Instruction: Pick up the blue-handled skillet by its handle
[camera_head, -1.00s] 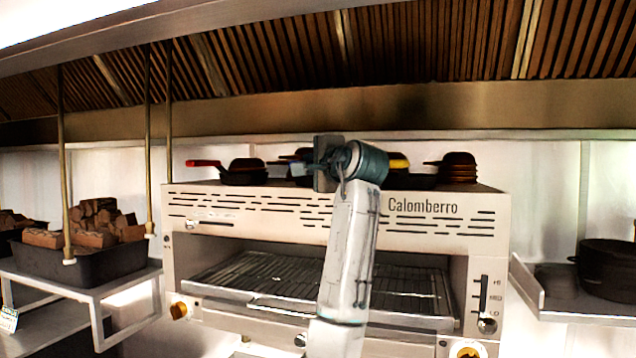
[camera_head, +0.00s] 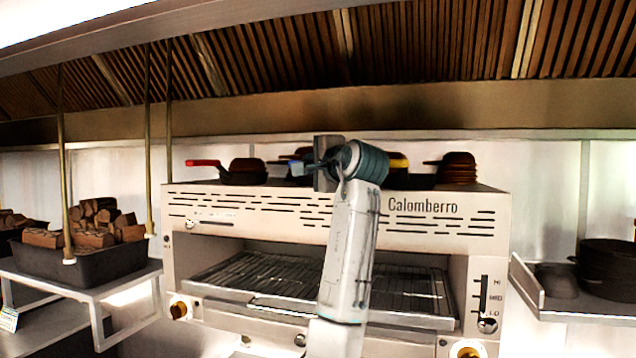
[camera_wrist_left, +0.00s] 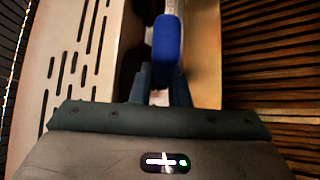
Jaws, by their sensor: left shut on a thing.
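A pale grey length runs on from the blue part. The skillet's pan is not clearly visible; my gripper and arm hide much of that spot. My right gripper is in neither view.
A red-handled pan (camera_head: 243,172) sits left on the Calomberro oven (camera_head: 430,210). A yellow-handled pan (camera_head: 398,162) and a dark stacked pan (camera_head: 457,168) stand to the right. A slatted hood (camera_head: 430,45) hangs above. Vertical rods (camera_head: 148,140) stand at the left.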

